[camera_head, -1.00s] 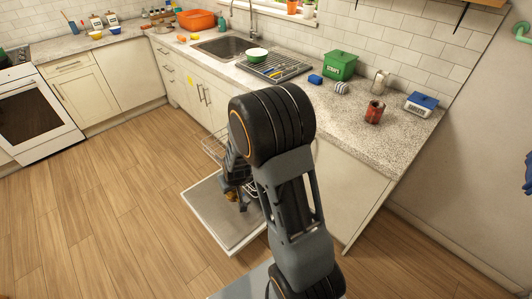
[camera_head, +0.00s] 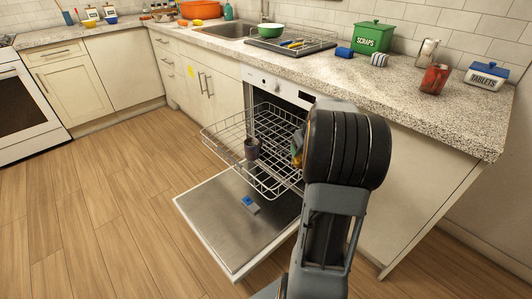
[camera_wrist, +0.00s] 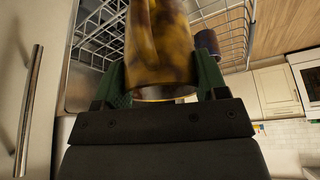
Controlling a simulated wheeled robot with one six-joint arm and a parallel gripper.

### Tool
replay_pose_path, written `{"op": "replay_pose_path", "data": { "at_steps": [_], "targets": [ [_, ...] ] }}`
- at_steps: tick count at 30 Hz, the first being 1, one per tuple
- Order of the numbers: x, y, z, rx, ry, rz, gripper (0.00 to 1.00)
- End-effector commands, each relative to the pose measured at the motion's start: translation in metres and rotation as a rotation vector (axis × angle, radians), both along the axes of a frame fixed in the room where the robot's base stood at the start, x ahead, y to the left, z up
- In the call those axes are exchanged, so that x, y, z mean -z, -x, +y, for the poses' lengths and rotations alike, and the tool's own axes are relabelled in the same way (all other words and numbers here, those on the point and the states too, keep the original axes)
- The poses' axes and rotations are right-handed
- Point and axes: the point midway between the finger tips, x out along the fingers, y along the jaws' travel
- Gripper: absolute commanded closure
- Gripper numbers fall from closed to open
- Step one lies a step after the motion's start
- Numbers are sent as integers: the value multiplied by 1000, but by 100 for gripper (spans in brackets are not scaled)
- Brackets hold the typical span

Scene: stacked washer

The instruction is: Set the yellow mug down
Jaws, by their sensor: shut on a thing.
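The yellow mug (camera_wrist: 158,45), dark with brown stains, is between the green fingers of my gripper (camera_wrist: 160,82) in the wrist view. The gripper is shut on it. In the head view only a small yellow and green patch of the mug and fingers (camera_head: 297,148) shows beside my arm, which hides the rest. The mug is at the right part of the pulled-out wire dishwasher rack (camera_head: 222,135). I cannot tell whether it touches the wires.
A dark cup (camera_head: 252,149) stands in the rack, left of my gripper. The dishwasher door (camera_head: 225,225) is folded down, with a blue item (camera_head: 250,204) on it. The counter (camera_head: 400,95) above holds a green scraps box (camera_head: 373,38), a red can (camera_head: 435,79) and a tablets box (camera_head: 487,75).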

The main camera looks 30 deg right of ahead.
Motion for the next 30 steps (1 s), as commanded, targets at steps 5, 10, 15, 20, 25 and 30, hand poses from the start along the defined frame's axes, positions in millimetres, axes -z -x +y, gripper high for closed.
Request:
{"op": "replay_pose_path", "data": {
  "at_steps": [5,10,15,20,25,30],
  "targets": [
    [8,8,-15,8,1,-2,70],
    [21,-12,-10,9,0,0,70],
    [41,-52,6,9,0,1,70],
    [65,-81,17,12,-1,2,70],
    [85,-100,24,13,0,0,70],
    [94,-108,28,12,1,-2,70]
  ]
}}
